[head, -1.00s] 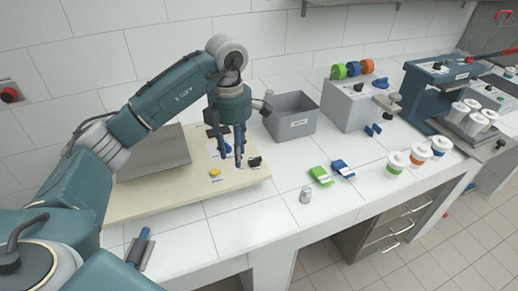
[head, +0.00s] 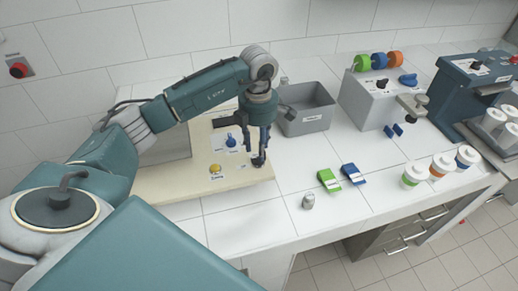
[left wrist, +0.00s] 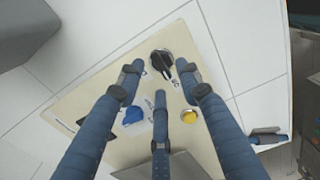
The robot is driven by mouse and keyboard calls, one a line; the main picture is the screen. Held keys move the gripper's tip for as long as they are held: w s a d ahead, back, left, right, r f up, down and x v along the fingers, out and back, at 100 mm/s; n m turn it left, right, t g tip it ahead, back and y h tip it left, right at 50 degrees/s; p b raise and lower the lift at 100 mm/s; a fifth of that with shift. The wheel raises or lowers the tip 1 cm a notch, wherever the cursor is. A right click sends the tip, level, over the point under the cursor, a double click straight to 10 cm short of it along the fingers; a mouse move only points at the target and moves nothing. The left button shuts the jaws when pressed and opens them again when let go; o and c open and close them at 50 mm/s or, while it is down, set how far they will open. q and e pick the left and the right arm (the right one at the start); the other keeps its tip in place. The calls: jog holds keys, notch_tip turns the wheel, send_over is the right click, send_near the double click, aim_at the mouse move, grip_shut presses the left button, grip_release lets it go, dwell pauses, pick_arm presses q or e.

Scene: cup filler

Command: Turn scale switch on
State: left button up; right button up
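The beige scale base (head: 185,187) stands on the counter at the left with a grey plate on it. A black rotary switch (head: 257,161) sits at its right front end and also shows in the left wrist view (left wrist: 161,61). My left gripper (head: 260,150) points down just above this switch, partly covering it. In the left wrist view, its three blue fingers (left wrist: 160,80) are spread and empty, with the black switch near the tips. Whether they touch it I cannot tell. A blue knob (head: 231,140) and a yellow button (head: 215,169) are also on the base. My right gripper is not in view.
A grey bin (head: 305,121) stands behind and right of the gripper. Green (head: 328,180) and blue (head: 352,174) packets and a small metal cylinder (head: 308,201) lie to the right. Lidded cups (head: 440,165) stand near the front edge. Counter between is clear.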

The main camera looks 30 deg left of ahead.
pick_arm(q)
jog(key=f, duration=0.2)
jog(key=shift+w+f, duration=0.25)
jog(key=shift+f, duration=0.05)
jog(key=shift+f+p, duration=0.35)
jog(key=shift+f, duration=0.1)
jog(key=c, duration=0.8)
grip_shut()
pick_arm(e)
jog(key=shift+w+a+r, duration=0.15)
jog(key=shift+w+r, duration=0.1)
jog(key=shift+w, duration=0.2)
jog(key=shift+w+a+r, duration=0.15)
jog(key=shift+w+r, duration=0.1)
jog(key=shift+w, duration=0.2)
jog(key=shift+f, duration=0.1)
